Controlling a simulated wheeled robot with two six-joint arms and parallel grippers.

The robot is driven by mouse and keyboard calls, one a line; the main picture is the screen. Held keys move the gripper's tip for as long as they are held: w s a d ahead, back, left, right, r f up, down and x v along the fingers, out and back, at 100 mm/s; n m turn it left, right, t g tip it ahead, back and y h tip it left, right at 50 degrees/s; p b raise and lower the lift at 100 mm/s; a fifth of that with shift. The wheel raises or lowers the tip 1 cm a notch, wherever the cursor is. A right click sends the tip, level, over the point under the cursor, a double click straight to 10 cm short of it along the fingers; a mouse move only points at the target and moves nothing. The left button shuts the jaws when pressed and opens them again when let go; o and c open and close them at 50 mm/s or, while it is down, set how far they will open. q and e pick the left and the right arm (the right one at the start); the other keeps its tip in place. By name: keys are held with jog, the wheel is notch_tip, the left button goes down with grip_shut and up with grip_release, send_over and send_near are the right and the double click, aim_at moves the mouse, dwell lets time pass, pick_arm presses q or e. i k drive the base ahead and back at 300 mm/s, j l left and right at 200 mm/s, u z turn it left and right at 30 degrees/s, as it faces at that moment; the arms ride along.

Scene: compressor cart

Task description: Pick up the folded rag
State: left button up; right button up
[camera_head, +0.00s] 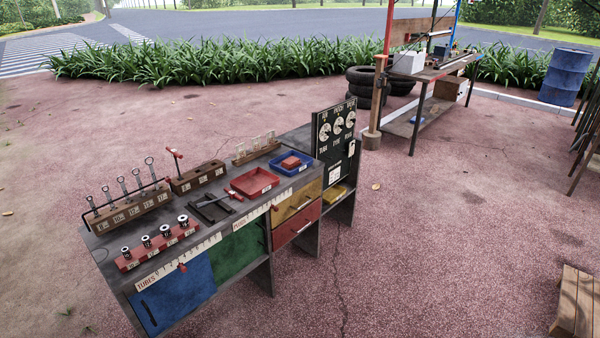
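A small red, flat item (291,162) lies in the blue tray (308,169) at the right end of the cart top. It may be the folded rag, but it is too small to tell. No other cloth shows clearly. Neither of my grippers is in view, so I cannot see them relative to the cart.
The cart's grey top (110,243) also holds a red tray (253,182), a wooden tool rack (130,209), a red socket rail (160,247) and a dark tool (212,207). A dark gauge panel (334,145) stands at the right end. Open pavement lies in front.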

aim_at(291, 162)
jog(key=i+l, duration=0.15)
jog(key=i, duration=0.15)
jog(key=z, duration=2)
jog(key=u, duration=2.05)
jog(key=i, duration=0.25)
